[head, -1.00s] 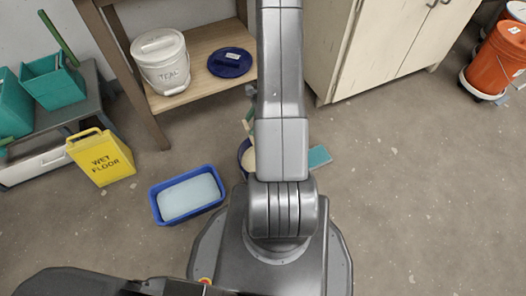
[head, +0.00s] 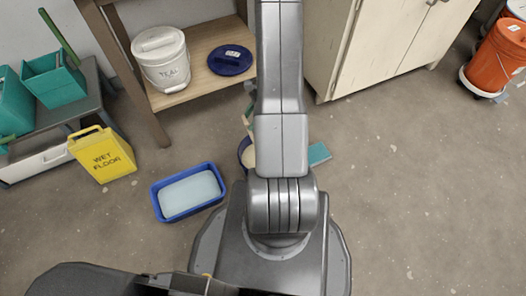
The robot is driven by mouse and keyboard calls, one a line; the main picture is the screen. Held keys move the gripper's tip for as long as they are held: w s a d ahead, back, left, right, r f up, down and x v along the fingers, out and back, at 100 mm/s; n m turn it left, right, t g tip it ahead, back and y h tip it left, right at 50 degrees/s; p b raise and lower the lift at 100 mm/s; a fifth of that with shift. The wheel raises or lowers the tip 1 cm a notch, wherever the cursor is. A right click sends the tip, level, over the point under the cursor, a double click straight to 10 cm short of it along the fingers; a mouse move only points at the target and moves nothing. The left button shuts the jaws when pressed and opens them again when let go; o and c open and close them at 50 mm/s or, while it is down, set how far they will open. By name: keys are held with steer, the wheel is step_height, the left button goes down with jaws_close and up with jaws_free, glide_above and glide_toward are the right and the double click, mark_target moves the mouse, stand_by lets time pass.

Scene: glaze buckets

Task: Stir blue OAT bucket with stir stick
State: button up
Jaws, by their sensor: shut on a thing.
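The blue bucket (head: 241,150) stands on the floor just in front of my base, mostly hidden behind my arm. A strip of its dark blue rim and pale beige contents shows at the left of the arm. A thin tan piece, seemingly the stir stick (head: 246,124), shows above the rim beside the arm; its lower end is hidden. My gripper (head: 249,89) is almost wholly behind the arm, with only a small grey part showing. It is shut on the stick, as far as this view shows. The bucket's label is not visible.
A white TEAL bucket (head: 160,62) and a dark blue lid (head: 231,61) sit on a wooden shelf. A cream cabinet (head: 350,50) stands behind; floor at right is clear.

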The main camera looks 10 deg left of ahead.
step_height(320, 180, up, 5)
steer(key=p, duration=0.3)
steer(key=shift+p, duration=0.4)
